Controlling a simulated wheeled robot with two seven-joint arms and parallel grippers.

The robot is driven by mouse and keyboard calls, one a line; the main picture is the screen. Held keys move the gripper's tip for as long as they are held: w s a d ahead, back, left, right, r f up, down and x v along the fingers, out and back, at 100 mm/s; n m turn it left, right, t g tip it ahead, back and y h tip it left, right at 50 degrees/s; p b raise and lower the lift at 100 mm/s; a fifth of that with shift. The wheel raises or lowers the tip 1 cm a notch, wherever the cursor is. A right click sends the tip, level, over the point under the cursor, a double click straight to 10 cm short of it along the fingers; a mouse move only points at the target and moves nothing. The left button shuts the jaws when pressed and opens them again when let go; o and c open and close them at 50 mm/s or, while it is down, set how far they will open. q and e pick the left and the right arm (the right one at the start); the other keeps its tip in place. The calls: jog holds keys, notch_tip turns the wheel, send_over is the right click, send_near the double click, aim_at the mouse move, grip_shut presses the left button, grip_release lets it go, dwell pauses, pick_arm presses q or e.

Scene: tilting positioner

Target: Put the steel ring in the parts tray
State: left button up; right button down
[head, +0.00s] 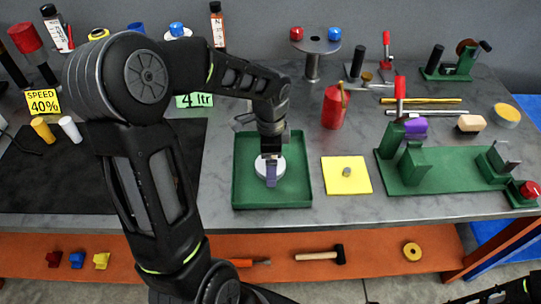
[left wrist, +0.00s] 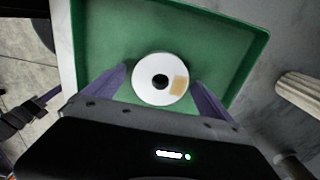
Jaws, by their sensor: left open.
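A pale ring (head: 262,165) with a dark centre hole, which I take for the steel ring, is in the square green parts tray (head: 240,195). In the left wrist view the ring (left wrist: 150,92) appears flat, with a tan patch on its face, over the green floor of the tray (left wrist: 225,45). My left gripper (head: 271,176) is over the tray and points down. Its two purple fingers (left wrist: 158,92) are open, one on each side of the ring, with gaps between. One finger covers part of the ring in the head view.
A yellow pad (head: 346,186) with a small grey piece is right of the tray. A green fixture (head: 420,178) stands further right. A red can (head: 335,107) stands behind. A dark mat (head: 60,180) lies left. Part of my right arm shows at the lower right edge.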

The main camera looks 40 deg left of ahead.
pick_arm(q)
notch_tip(320, 180, up, 12)
jog(key=shift+r, duration=0.15)
dwell(0.3)
dwell(0.9)
